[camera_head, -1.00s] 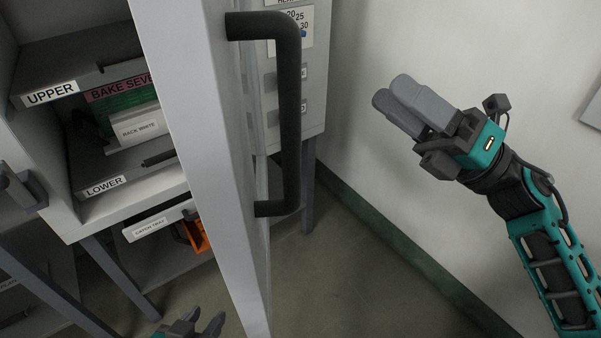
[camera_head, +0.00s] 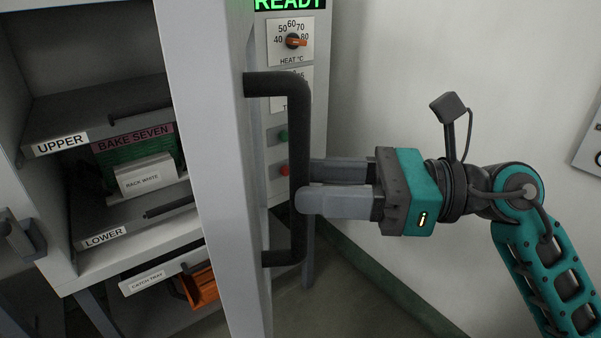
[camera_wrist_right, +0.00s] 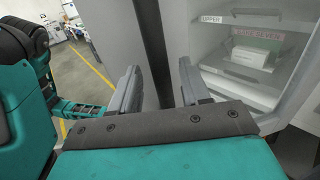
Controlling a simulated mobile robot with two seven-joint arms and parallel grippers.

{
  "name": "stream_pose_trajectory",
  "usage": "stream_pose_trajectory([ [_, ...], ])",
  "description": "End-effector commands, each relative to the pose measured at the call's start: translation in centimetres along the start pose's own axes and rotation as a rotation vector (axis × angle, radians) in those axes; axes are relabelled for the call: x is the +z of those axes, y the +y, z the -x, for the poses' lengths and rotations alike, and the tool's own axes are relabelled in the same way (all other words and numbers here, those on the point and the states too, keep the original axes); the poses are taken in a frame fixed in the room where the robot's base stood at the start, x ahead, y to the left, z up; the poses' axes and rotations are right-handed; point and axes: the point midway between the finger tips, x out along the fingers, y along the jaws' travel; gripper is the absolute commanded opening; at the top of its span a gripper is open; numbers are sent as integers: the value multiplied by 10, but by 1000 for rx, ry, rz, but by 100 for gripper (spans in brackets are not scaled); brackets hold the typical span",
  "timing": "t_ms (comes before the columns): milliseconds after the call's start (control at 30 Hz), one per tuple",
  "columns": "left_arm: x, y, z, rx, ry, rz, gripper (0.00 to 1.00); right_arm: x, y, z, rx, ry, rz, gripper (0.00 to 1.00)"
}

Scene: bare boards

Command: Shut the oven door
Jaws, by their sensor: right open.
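The oven door (camera_head: 205,130) stands open, seen nearly edge-on in the head view, with the oven interior to its left. Its black bar handle (camera_head: 299,120) is on the door's right side. My right gripper (camera_head: 306,187) is open at the handle, coming from the right. Its near finger overlaps the handle in the picture; the far fingertip is beside or behind it. In the right wrist view a dark upright bar, seemingly the handle (camera_wrist_right: 155,50), shows between the spread fingers. I cannot tell whether they touch it. My left gripper is not in view.
The oven holds an upper shelf (camera_head: 80,120), a lower shelf (camera_head: 115,228) with a white-labelled rack (camera_head: 146,177), and a catch tray (camera_head: 160,272) below. A control panel (camera_head: 291,45) reading READY is behind the door. A wall is close on the right.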

Motion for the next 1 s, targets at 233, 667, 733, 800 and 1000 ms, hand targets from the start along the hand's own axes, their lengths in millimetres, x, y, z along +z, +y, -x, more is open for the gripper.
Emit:
stream_pose_trajectory([
  [233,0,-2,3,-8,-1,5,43,1,0,-25,0,-2,0,47],
  [667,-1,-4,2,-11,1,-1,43,0,0,-27,-1,-1,-1,36],
  [733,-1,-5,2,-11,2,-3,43,0,0,-27,-1,-1,-1,29],
  [800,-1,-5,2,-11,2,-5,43,0,0,-27,-1,-1,-1,23],
  [1000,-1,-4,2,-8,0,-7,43,0,0,-27,-1,-1,-1,4],
])
